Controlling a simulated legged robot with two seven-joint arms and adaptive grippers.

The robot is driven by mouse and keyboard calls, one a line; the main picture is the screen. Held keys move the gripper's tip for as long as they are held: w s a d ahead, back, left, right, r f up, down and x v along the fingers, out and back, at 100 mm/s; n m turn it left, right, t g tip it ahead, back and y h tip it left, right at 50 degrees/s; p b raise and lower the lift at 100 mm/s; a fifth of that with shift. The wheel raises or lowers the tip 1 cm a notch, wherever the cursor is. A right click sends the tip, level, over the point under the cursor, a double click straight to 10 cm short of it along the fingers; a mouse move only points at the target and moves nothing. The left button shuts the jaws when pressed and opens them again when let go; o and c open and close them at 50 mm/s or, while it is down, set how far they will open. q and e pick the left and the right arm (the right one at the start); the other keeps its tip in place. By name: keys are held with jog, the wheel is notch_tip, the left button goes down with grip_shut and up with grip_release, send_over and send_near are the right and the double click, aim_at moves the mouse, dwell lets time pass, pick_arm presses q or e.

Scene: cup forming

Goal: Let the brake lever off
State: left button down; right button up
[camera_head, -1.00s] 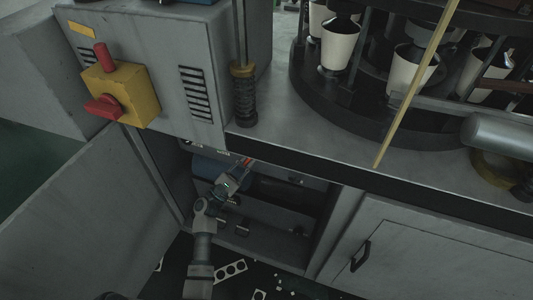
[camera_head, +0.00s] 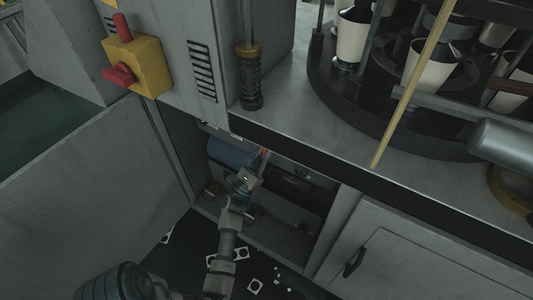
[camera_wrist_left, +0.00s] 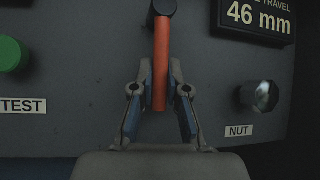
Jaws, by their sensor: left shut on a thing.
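The brake lever (camera_wrist_left: 160,72) is an orange-red bar with a dark rounded top, standing upright in the left wrist view. My left gripper (camera_wrist_left: 161,88) is shut on it, one finger on each side of the bar. In the head view the lever shows only as a small orange-red bit (camera_head: 264,155) inside the open cabinet under the machine table. My left gripper (camera_head: 252,175) reaches into the cabinet there and hides part of it. My right gripper is in neither view.
The lever's panel has a green TEST button (camera_wrist_left: 12,53), a shiny NUT knob (camera_wrist_left: 262,96) and a 46 mm travel display (camera_wrist_left: 259,17). The cabinet door (camera_head: 90,170) stands open at left. A yellow switch box (camera_head: 139,66) is above. Scraps (camera_head: 254,286) litter the floor.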

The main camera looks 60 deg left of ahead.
pick_arm(q)
jog(key=shift+r, duration=0.1)
jog(key=c, duration=1.2)
grip_release()
jog(key=shift+d, duration=0.1)
jog(key=shift+o, duration=0.2)
jog(key=shift+s+f, duration=0.2)
jog(key=shift+f, duration=0.05)
jog(key=v, duration=1.1)
jog(key=shift+f, duration=0.2)
jog(key=shift+s+d, duration=0.1)
